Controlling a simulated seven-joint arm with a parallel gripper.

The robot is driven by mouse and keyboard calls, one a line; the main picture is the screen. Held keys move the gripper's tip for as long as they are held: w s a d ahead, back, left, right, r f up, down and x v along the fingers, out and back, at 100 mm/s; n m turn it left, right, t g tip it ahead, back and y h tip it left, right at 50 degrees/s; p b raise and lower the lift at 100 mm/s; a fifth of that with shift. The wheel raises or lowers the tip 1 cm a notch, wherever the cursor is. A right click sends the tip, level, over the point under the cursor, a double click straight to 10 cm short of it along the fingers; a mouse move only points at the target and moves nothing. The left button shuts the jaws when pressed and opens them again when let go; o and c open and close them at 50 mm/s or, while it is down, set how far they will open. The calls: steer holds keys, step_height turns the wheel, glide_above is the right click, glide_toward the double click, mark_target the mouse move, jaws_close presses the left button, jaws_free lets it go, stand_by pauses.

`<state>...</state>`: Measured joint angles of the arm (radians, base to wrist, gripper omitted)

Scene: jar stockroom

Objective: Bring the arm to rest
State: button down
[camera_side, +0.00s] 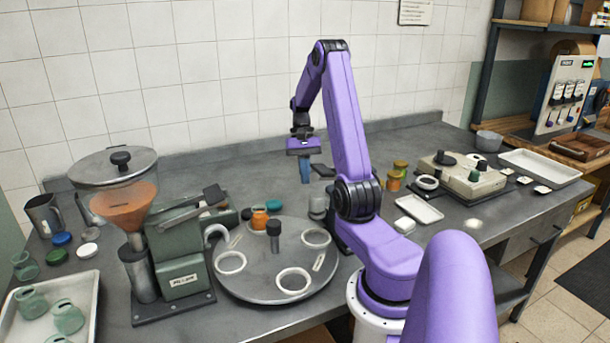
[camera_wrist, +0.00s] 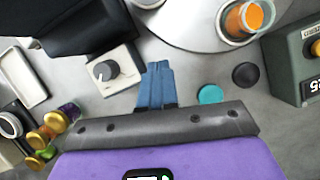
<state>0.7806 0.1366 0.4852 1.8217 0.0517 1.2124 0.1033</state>
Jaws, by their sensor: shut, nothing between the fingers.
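My purple arm is bent over the middle of the steel bench, with my gripper (camera_side: 305,178) pointing down above the bench's back part. Its blue fingers are shut together and empty, and they also show in the wrist view (camera_wrist: 157,72). The fingertips are clear of all objects in the side view. A teal lid (camera_wrist: 210,94) and a black lid (camera_wrist: 245,75) lie to the right.
A round turntable (camera_side: 235,284) with white rings and an orange-filled jar (camera_side: 260,218) stands left of my arm. A filling machine with a hopper (camera_side: 130,195) is further left, beside a tray of green jars (camera_side: 90,312). Stacked small jars (camera_side: 397,176) and a white tray (camera_side: 420,208) are at right.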

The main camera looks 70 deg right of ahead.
steer(key=w+a+r+n+h, duration=0.25)
steer(key=a+n, duration=0.35)
steer(key=a, duration=0.6)
steer(key=w+a+r+n+h, duration=0.1)
steer(key=w+a+r+n, duration=0.35)
steer(key=a, duration=0.85)
steer(key=s+a+f+n+t, duration=0.1)
steer(key=s+a+n, duration=0.5)
steer(key=s, duration=0.3)
steer(key=s+a+f+n+t, duration=0.1)
steer(key=s+a+n, duration=0.6)
steer(key=s, duration=0.3)
steer(key=shift+s+n, duration=0.15)
steer(key=shift+n, duration=0.4)
steer(key=shift+a, duration=0.1)
